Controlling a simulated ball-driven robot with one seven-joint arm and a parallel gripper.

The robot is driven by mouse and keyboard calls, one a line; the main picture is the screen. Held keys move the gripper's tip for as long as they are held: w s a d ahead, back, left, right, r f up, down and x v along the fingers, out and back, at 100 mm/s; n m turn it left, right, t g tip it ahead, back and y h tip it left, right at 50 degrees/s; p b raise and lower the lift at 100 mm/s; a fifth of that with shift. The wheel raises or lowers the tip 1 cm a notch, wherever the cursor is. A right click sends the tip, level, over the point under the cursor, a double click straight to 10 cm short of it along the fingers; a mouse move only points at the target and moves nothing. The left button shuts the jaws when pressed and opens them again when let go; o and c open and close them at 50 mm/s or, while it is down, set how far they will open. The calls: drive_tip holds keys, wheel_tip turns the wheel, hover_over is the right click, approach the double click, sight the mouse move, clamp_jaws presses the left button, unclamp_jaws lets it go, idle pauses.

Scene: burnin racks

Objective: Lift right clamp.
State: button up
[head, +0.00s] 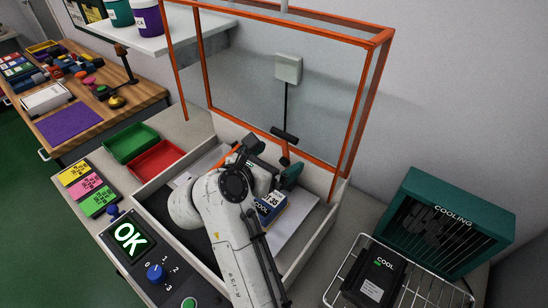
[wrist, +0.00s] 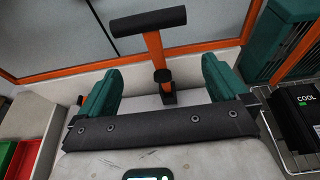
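The right clamp has a black crossbar handle (head: 285,135) on an orange stem (head: 285,152), at the back of the bay below the orange-framed clear cover. In the wrist view its black crossbar (wrist: 148,21) stands up on the orange stem (wrist: 156,50), over a dark foot. My gripper (wrist: 163,72) is open, its two green fingers apart on either side of the stem's lower part, with no visible contact. In the head view my gripper (head: 278,168) is partly hidden by my arm. Another orange clamp part (head: 226,155) shows left of my wrist.
The orange-framed cover (head: 375,45) stands raised over the bay. A box with a lit display (head: 270,203) sits below my gripper. Green (head: 130,143) and red (head: 158,160) trays lie left; a wire rack (head: 415,290) and green cooling unit (head: 440,225) stand right.

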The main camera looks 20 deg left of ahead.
drive_tip(key=shift+r, duration=0.15)
drive_tip(key=b+v, duration=0.2)
drive_tip(key=v, duration=0.8)
drive_tip(key=shift+s+a, duration=0.15)
drive_tip(key=shift+s, duration=0.2)
drive_tip(key=shift+s, duration=0.1)
